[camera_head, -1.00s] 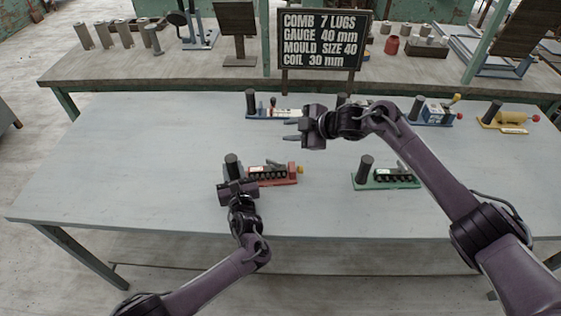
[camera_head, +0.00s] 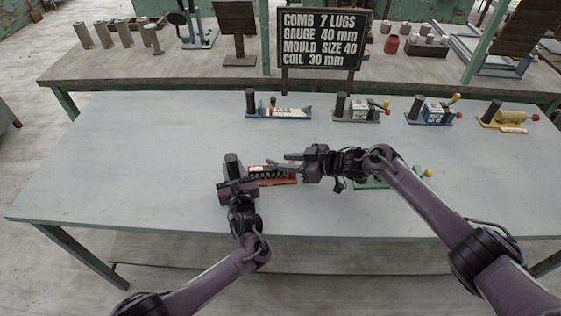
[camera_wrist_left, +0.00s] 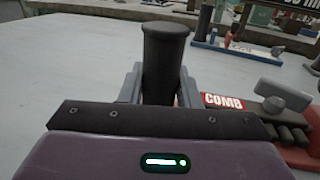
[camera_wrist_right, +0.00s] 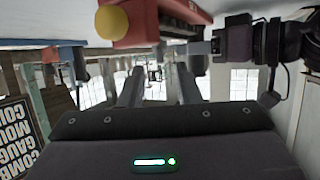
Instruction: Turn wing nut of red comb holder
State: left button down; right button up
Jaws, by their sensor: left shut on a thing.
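The red comb holder (camera_head: 285,182) lies on the near table, with a black post (camera_head: 231,160) at its left end and a dark toothed comb. My left gripper (camera_wrist_left: 160,90) is shut on the post, one finger on each side. The grey wing nut (camera_wrist_left: 285,92) stands above the comb in the left wrist view. My right gripper (camera_head: 279,161) is open, its fingers pointing left over the holder by the wing nut; they cover that part in the head view. The right wrist view shows the holder's yellow ball (camera_wrist_right: 112,23) and parted fingers. Contact with the nut cannot be told.
A green holder (camera_head: 372,184) is partly hidden under my right arm. White-blue (camera_head: 280,112), grey (camera_head: 358,115), blue (camera_head: 432,117) and yellow (camera_head: 503,125) holders line the table's back. A black sign (camera_head: 323,38) stands behind. The table's left side is clear.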

aim_at(278, 162)
jog(key=shift+x, duration=1.65)
grip_shut()
